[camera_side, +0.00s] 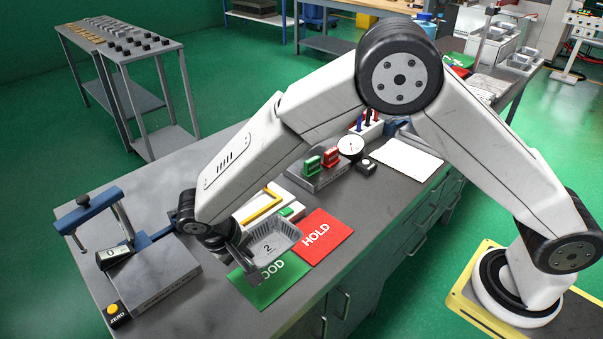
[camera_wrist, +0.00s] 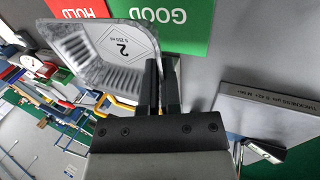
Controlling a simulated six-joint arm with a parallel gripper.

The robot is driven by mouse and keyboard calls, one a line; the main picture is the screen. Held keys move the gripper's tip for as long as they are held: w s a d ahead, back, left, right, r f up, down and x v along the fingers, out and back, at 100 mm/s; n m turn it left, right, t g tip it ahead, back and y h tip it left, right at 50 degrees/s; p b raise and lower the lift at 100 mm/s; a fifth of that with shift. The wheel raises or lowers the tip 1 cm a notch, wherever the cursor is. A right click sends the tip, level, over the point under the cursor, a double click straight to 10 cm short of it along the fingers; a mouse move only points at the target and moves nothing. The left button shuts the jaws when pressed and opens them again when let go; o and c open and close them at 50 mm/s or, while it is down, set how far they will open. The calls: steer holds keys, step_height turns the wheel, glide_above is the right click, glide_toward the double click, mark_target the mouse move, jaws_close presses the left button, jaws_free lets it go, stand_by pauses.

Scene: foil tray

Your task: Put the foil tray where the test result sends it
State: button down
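The foil tray (camera_side: 270,240) is a silver ribbed tray with a label marked 2. It also shows in the wrist view (camera_wrist: 92,60). My gripper (camera_side: 241,258) has its fingers close together at the tray's side wall, and in the wrist view the gripper (camera_wrist: 160,65) appears shut on that wall. The tray is over the green GOOD mat (camera_side: 280,289), near its border with the red HOLD mat (camera_side: 323,238). It hides part of the GOOD lettering. Whether it touches the mat is hard to tell.
A grey plate gauge (camera_side: 160,275) with a small display (camera_side: 113,256) and a yellow ZERO button (camera_side: 114,309) stands at the left. A fixture with green and red clamps (camera_side: 322,160) and a dial (camera_side: 350,148) stands behind the mats. The bench front is clear.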

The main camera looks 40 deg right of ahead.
mark_target(247, 286)
steer(key=shift+s+a+f, duration=0.1)
steer(key=shift+a, duration=0.35)
steer(key=shift+f, duration=0.1)
steer(key=shift+f, duration=3.15)
steer(key=shift+f, duration=0.25)
steer(key=c, duration=0.7)
jaws_free()
steer(key=shift+c, duration=0.2)
steer(key=v, duration=0.7)
steer(key=shift+r, duration=0.4)
